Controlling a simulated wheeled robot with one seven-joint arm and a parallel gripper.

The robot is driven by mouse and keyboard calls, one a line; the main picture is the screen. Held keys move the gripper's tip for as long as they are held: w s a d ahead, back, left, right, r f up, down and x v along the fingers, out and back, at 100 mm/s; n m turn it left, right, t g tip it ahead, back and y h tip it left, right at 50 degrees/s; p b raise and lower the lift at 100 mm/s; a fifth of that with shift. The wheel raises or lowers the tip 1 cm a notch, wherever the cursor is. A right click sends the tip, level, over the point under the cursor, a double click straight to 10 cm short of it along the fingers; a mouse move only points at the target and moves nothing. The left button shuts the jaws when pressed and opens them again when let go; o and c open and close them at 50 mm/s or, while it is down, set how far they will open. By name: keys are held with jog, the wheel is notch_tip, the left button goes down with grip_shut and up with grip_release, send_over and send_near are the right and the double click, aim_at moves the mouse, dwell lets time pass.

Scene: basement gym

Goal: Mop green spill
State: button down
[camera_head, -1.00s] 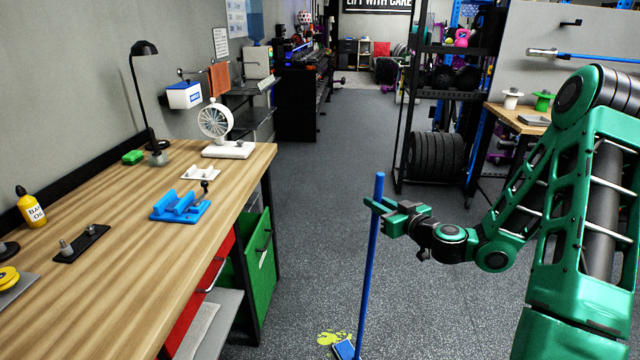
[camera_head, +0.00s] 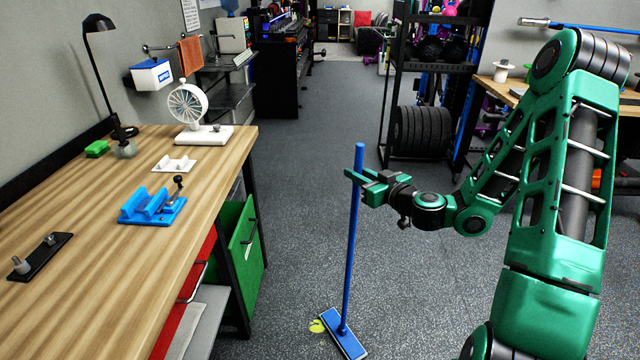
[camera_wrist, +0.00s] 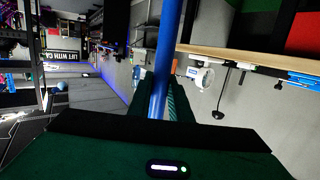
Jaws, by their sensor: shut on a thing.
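A blue mop (camera_head: 352,240) stands nearly upright on the dark speckled floor. My gripper (camera_head: 359,177) is shut on the upper part of its handle. The handle also runs between my fingers in the wrist view (camera_wrist: 163,65). The flat blue mop head (camera_head: 343,335) rests at the floor, set at a slant. A small yellow-green patch, the spill (camera_head: 317,326), shows on the floor just left of the mop head and touches its edge in the picture. Part of the spill appears hidden under or behind the head.
A wooden workbench (camera_head: 110,260) runs along the left, with a blue vise-like fixture (camera_head: 152,206) and a white fan (camera_head: 188,104) on it. A green drawer front (camera_head: 241,245) faces the aisle below. A rack with black plates (camera_head: 421,131) stands at the back right. The aisle floor (camera_head: 312,140) is clear.

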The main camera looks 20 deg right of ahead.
jog(key=shift+a+r, duration=0.1)
jog(key=s+a+r+n+g+y, duration=0.5)
jog(key=s+a+n+g+y, duration=0.5)
jog(key=a, duration=0.3)
jog(key=shift+r+n+y, duration=0.2)
jog(key=shift+n+y, duration=0.1)
jog(key=shift+n, duration=0.2)
jog(key=shift+w+g, duration=0.1)
jog(key=shift+g, duration=0.2)
jog(key=shift+f, duration=2.25)
